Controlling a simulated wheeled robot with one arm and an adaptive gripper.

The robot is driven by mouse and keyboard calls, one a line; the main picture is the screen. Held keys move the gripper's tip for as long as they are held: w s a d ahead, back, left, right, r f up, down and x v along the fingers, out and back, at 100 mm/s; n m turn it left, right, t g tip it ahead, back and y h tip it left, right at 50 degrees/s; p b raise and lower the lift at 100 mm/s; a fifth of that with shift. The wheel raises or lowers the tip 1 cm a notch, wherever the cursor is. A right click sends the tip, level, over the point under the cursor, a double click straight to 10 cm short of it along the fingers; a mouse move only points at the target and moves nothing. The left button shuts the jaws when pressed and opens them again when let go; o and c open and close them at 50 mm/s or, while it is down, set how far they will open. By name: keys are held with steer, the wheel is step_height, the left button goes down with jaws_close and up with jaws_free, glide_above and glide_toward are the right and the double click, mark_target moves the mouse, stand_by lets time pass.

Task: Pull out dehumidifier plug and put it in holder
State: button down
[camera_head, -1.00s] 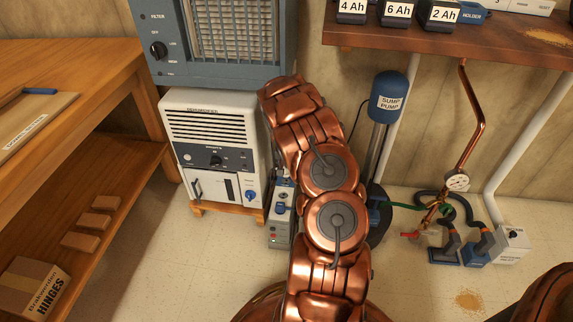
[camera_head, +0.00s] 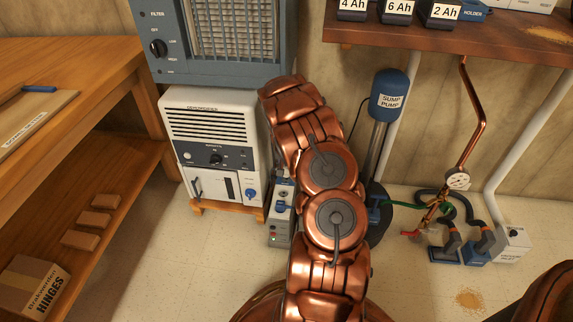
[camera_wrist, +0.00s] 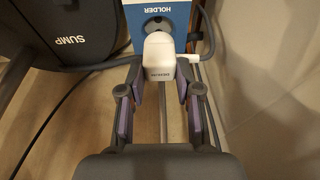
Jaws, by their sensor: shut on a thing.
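In the wrist view my gripper (camera_wrist: 160,68) is shut on a white plug (camera_wrist: 158,54), its pads on either side of it. The plug's cord appears to run off to the right. A blue holder (camera_wrist: 178,17) with a white HOLDER label and a dark round opening lies just beyond the plug. The plug overlaps its lower part; I cannot tell whether they touch. In the head view my arm hides the gripper and plug. The white dehumidifier (camera_head: 212,132) stands at left under a blue-grey heater-like unit.
A grey outlet box (camera_head: 280,232) with blue switches stands beside the dehumidifier. The blue sump pump (camera_head: 388,95) is right of my arm. A wooden shelf (camera_head: 500,38) juts out at upper right. A wooden bench (camera_head: 110,65) is at left. Copper piping (camera_head: 472,120) is at right.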

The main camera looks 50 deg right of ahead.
steer(key=shift+f+b, duration=0.8)
steer(key=shift+f, duration=0.95)
stand_by(3.2)
stand_by(0.5)
steer(key=shift+c, duration=1.2)
jaws_free()
steer(key=shift+r, duration=0.15)
steer(key=shift+r+p, duration=1.25)
steer(key=shift+r, duration=2.2)
